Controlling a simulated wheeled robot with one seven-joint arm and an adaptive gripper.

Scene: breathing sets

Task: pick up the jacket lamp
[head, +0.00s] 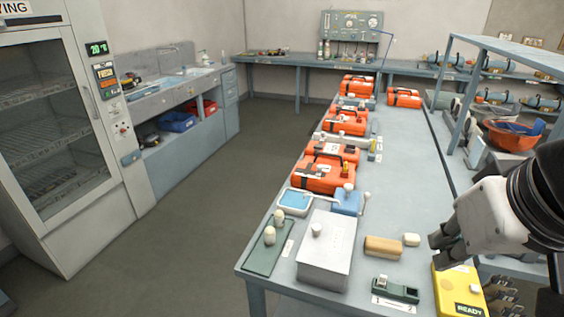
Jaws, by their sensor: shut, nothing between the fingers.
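I cannot make out for certain which thing is the jacket lamp. Two small pale rounded items, the rear one (279,217) and the front one (269,235), stand on a flat green tray (262,259) at the near left of the table. A small whitish block (411,240) lies beside a tan block (383,246) further right. My gripper (437,247) is at the right, above the table, to the right of the whitish block. It is shut and empty, and part of it is hidden by my own arm.
A pale box (327,249) stands on the long table, with a green dispenser-like item (395,289) in front. A yellow READY box (458,291) sits below my gripper. Orange cases (324,178) line the table further back. A shelf rack (510,48) stands at right.

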